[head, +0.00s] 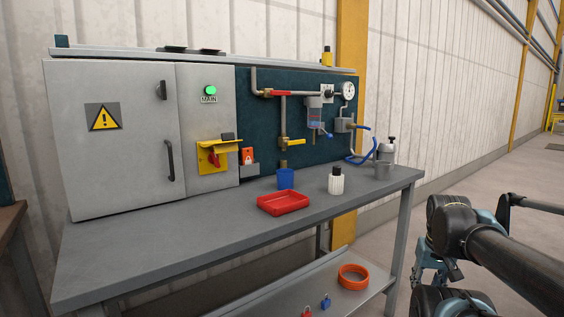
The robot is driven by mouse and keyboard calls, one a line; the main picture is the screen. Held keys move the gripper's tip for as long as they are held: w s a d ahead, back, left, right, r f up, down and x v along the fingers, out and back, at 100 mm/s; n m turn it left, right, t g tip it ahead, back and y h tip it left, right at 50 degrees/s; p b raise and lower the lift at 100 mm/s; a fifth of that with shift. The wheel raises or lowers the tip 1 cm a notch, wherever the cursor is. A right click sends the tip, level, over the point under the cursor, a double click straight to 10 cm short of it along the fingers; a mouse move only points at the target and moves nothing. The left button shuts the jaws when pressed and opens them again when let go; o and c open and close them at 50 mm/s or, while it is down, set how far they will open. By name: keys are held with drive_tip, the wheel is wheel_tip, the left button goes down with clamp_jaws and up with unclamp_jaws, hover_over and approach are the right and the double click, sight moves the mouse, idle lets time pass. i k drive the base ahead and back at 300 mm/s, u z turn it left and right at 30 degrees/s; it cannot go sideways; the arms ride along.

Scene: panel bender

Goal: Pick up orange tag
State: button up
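The orange tag (248,154) stands upright in a small grey holder (249,169). The holder is at the right edge of the grey electrical cabinet, beside the yellow bracket with a red switch handle (215,158). The lower part of the tag is hidden by the holder. My gripper (434,276) is at the lower right, in front of the bench's right end, far from the tag. My arm partly covers it, and I cannot tell whether its fingers are open or shut. I see nothing held in it.
Pipes and a yellow-handled valve (293,142) project from the back panel. The lower shelf holds an orange ring (352,284) and padlocks. The bench's front left is clear.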

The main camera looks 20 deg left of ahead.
sight(247, 155)
drive_tip(key=z, duration=0.95)
drive_tip(key=k, duration=0.5)
drive_tip(key=u, duration=1.4)
